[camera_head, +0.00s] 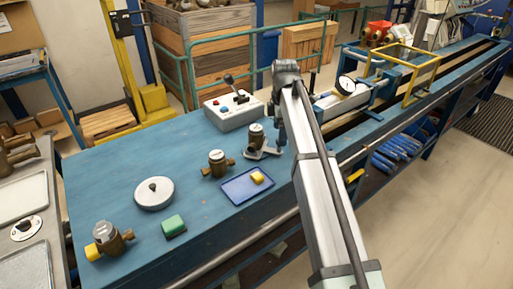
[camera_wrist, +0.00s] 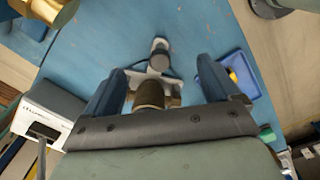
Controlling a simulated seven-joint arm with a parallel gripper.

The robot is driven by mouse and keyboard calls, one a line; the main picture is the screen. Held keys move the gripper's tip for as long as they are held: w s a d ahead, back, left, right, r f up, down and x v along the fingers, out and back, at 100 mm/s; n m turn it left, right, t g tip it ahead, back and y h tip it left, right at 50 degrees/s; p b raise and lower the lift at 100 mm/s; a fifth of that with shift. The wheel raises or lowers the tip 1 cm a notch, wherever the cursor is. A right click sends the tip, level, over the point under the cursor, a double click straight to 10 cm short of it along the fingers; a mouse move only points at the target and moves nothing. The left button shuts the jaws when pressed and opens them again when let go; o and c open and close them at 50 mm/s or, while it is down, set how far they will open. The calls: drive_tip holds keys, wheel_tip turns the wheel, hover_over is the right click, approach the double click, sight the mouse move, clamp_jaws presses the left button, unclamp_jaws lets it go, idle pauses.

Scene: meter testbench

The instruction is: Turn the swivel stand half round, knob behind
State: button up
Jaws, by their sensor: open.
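The swivel stand has a pale grey base (camera_head: 262,154) on the blue bench, carrying a dark upright body with a light top (camera_head: 256,134). My gripper (camera_head: 281,138) comes down just right of that body in the head view and covers part of the stand. In the wrist view the open fingers (camera_wrist: 160,92) lie either side of a dark brass body (camera_wrist: 150,95), with a pale base (camera_wrist: 153,76) just beyond. A light-topped upright part (camera_wrist: 160,46) shows further out. I cannot tell surely which part is the knob, or whether the fingers touch anything.
A brass meter (camera_head: 217,163) stands left of the stand. A blue tray (camera_head: 238,196) with a yellow block lies in front, a white control box (camera_head: 233,113) behind. A round white disc (camera_head: 154,194) and green block (camera_head: 173,225) are further left. Bare bench lies between.

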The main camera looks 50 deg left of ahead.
drive_tip(key=shift+f, duration=1.05)
drive_tip(key=shift+c, duration=0.3)
drive_tip(key=c, duration=0.4)
